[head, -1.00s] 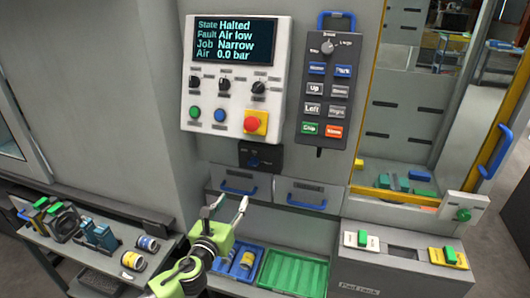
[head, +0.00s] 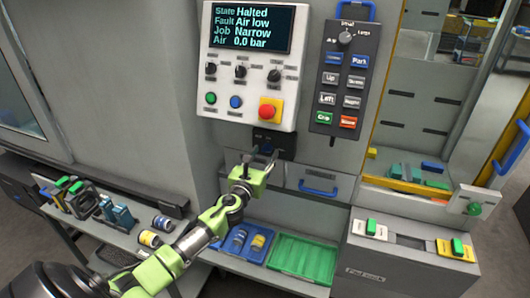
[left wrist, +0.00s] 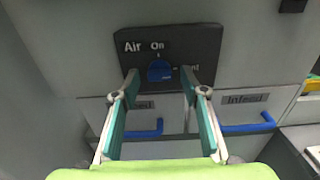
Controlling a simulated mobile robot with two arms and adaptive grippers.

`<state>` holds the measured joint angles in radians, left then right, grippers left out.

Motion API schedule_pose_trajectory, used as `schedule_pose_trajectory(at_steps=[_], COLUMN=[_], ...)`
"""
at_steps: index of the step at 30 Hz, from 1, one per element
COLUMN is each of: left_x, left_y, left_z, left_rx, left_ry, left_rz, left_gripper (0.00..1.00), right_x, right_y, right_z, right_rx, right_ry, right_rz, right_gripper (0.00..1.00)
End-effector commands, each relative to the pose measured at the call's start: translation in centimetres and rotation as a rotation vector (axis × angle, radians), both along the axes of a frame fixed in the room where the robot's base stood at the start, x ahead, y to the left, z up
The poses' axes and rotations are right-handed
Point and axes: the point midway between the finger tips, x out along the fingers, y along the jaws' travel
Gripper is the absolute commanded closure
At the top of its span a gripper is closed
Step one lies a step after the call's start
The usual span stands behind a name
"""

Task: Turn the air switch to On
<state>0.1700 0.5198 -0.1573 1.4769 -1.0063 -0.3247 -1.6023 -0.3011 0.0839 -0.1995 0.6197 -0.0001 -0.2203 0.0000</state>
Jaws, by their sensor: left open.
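The air switch is a blue knob (left wrist: 160,70) on a black plate (left wrist: 205,42) marked Air, with On above the knob and a partly hidden label at its right. I cannot tell clearly which way the knob points. In the head view the air switch plate (head: 288,143) sits below the control panel. My left gripper (head: 262,157) is open and empty in front of the plate. In the left wrist view its fingers (left wrist: 159,82) stand either side of the knob, seemingly short of touching it. My right gripper is out of view.
The display (head: 250,27) reads Halted, Air low, 0.0 bar. A red stop button (head: 268,110) is above the switch. A hanging pendant (head: 341,85) is at its right. Drawers with blue handles (head: 318,188) lie below, above a green tray (head: 300,257).

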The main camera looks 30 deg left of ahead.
Motion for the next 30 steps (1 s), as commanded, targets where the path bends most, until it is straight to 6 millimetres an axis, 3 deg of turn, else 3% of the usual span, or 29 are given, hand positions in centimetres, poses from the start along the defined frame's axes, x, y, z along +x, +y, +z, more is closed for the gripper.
schedule_pose_trajectory(at_steps=[13,14,18,30], left_x=[1.08,1.08,1.07,1.06], left_y=[0.25,0.25,0.25,0.24], left_z=[-0.01,-0.01,-0.01,-0.04], left_rx=[-0.001,-0.001,-0.001,-0.041], left_ry=[0.001,0.001,0.001,-0.01], left_rz=[0.0,0.0,0.0,0.0], left_gripper=[0.6,0.62,0.98,0.98], right_x=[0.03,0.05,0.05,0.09], right_y=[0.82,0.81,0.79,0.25], right_z=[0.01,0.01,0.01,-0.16], right_rx=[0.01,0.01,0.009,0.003], right_ry=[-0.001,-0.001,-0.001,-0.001], right_rz=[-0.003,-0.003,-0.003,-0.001], right_gripper=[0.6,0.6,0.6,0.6])
